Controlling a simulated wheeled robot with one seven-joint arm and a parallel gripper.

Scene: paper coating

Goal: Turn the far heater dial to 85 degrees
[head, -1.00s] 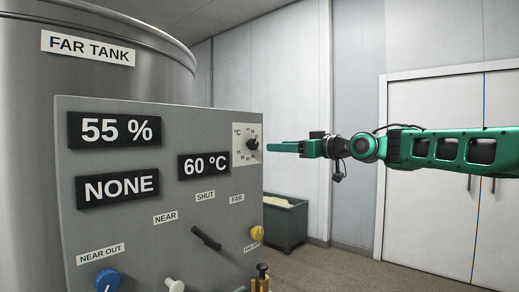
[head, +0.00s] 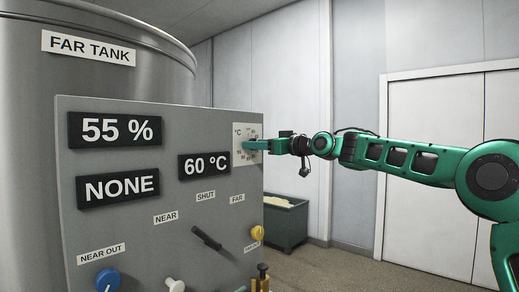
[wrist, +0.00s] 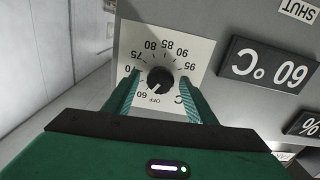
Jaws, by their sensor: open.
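The heater dial (wrist: 160,79) is a small black knob on a white scale plate (wrist: 187,48), marked from OFF and 60 up to 95. In the wrist view it appears upside down, between my two green fingertips. My gripper (wrist: 158,95) is open, with one finger on either side of the knob; I cannot tell whether they touch it. In the head view my gripper (head: 254,145) covers the knob at the panel's upper right. The temperature display (head: 204,166) reads 60 °C. The knob's pointer is too small to read surely.
The grey panel (head: 140,225) stands before the steel far tank (head: 28,80). Below the dial are a black lever (head: 206,238), a yellow knob (head: 257,233), a blue knob (head: 108,280) and a white knob (head: 173,286). A dark bin (head: 287,225) stands behind. Free room lies right of the panel.

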